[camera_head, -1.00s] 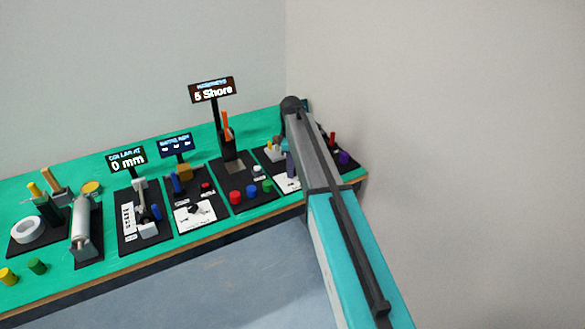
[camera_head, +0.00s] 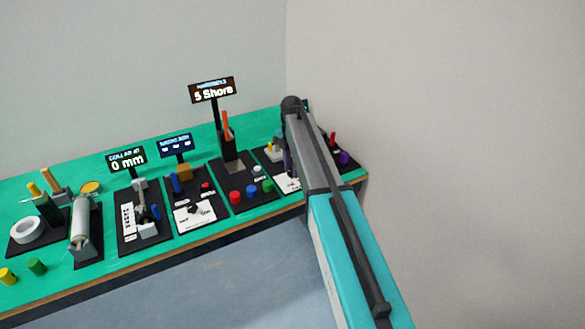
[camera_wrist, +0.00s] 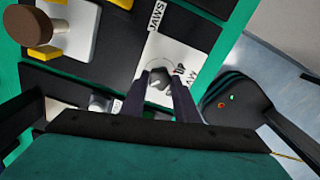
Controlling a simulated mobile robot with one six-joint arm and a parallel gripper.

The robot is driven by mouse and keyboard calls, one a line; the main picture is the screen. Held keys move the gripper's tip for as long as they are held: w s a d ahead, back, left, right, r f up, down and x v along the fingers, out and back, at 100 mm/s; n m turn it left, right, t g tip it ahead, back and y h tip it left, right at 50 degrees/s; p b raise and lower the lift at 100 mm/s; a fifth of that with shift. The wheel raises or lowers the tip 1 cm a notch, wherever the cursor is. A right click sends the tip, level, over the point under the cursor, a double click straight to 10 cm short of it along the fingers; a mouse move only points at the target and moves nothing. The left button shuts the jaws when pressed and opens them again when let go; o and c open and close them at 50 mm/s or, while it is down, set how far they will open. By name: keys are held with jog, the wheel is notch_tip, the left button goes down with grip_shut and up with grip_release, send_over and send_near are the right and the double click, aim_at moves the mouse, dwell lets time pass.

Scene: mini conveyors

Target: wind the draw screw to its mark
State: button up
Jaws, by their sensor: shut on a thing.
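The draw screw shows in the wrist view as a small dark grey knob (camera_wrist: 159,82) with a light mark on it. It stands on a white card (camera_wrist: 185,45) printed with a circle and lettering, of which "JAWS" can be read. My gripper (camera_wrist: 160,78) has its two dark fingers on either side of the knob and is shut on it. In the head view the same white card (camera_head: 287,184) is partly hidden behind my arm, and the knob cannot be made out.
A white block with a brown round knob (camera_wrist: 28,27) and yellow pieces is at the wrist view's upper left. In the head view, red, blue and green buttons (camera_head: 251,191) are just left of my gripper. A purple knob (camera_head: 344,158) is to the right.

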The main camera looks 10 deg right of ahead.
jog(key=n, duration=0.4)
jog(key=shift+w+r+n, duration=0.15)
jog(key=shift+w+n, duration=0.05)
jog(key=shift+n, duration=0.1)
jog(key=n, duration=0.4)
jog(key=shift+n, duration=0.3)
jog(key=o, duration=0.9)
jog(key=shift+c, duration=0.2)
jog(key=shift+o, duration=0.9)
jog(key=shift+s, duration=0.1)
notch_tip(320, 180, up, 14)
jog(key=b, duration=0.3)
